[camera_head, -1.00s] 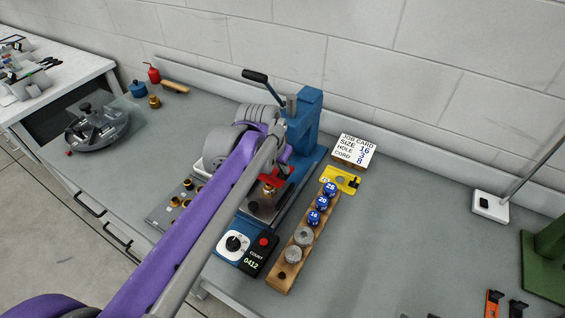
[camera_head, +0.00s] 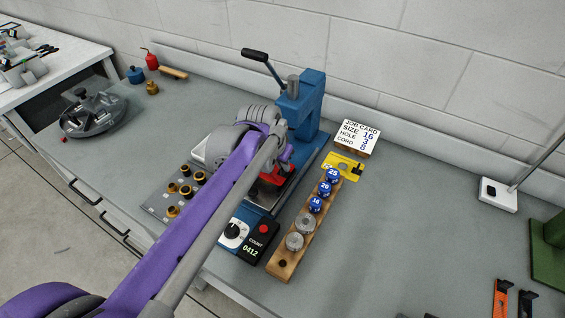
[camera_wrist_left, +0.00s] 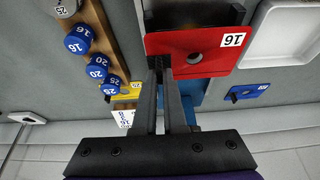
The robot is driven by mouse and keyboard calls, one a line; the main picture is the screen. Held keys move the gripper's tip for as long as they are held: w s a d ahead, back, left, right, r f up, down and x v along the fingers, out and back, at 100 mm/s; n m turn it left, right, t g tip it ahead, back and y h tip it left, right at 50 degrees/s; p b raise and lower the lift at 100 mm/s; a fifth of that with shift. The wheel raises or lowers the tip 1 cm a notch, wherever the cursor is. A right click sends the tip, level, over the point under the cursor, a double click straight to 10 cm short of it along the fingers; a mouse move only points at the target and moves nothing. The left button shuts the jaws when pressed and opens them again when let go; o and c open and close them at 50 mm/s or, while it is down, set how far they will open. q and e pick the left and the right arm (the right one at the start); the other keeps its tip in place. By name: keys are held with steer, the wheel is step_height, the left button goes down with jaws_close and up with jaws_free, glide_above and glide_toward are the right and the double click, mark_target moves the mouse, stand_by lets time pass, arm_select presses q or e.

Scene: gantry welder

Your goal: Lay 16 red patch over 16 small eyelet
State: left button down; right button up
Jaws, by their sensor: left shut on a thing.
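The red patch (camera_wrist_left: 205,52), a flat plate with a white 16 label and a round hole, is in my left gripper (camera_wrist_left: 160,68) in the left wrist view. The fingers are shut on its edge. In the head view the patch (camera_head: 277,174) shows partly behind my arm, over the front of the blue press (camera_head: 312,105). The small eyelet cannot be made out at the press; the patch and my arm cover that spot. Several brass pieces (camera_head: 186,190) sit on a grey plate left of the press. My right gripper is not in view.
A wooden rack (camera_head: 287,262) with blue numbered knobs and grey dies stands right of the press. The control box (camera_head: 258,242) is in front. A job card (camera_head: 358,138), a yellow tag (camera_head: 343,165) and a blue tag (camera_wrist_left: 248,91) are near.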

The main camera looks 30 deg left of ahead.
arm_select(q)
steer(key=shift+f+b, duration=0.4)
steer(key=shift+f, duration=0.25)
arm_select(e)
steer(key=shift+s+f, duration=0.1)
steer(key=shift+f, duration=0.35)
arm_select(q)
steer(key=shift+s+f, duration=0.15)
steer(key=shift+f, duration=0.25)
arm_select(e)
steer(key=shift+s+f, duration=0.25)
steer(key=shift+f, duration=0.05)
arm_select(q)
steer(key=c, duration=0.9)
jaws_free()
steer(key=shift+b, duration=0.3)
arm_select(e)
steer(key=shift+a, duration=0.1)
arm_select(q)
steer(key=shift+r, duration=0.1)
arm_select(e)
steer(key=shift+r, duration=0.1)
